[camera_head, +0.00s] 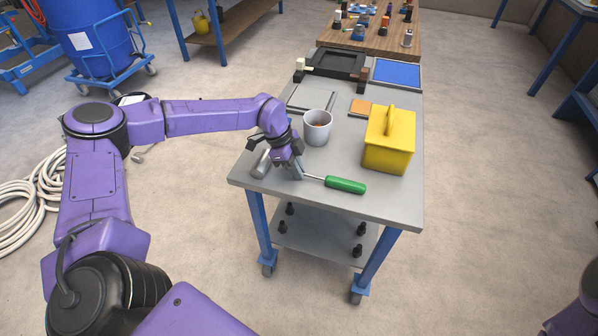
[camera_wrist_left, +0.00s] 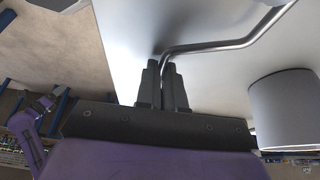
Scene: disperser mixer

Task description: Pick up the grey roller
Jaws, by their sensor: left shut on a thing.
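The grey roller (camera_head: 261,163) lies at the near left corner of the grey cart top, with a bent metal rod and a green handle (camera_head: 345,185) pointing right. My left gripper (camera_head: 298,172) is over the near edge, shut on the roller's metal rod between the roller and the handle. In the left wrist view the two dark fingertips (camera_wrist_left: 165,65) pinch the bent rod (camera_wrist_left: 215,45), which runs off to the upper right. I cannot tell whether the roller is clear of the cart top. My right gripper is not in view.
A grey cup (camera_head: 317,128) stands just behind my left gripper, and it shows in the left wrist view (camera_wrist_left: 285,110). A yellow box with a handle (camera_head: 389,142) stands to the right. An orange pad (camera_head: 360,108), black tray (camera_head: 337,63) and blue panel (camera_head: 397,73) lie farther back.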

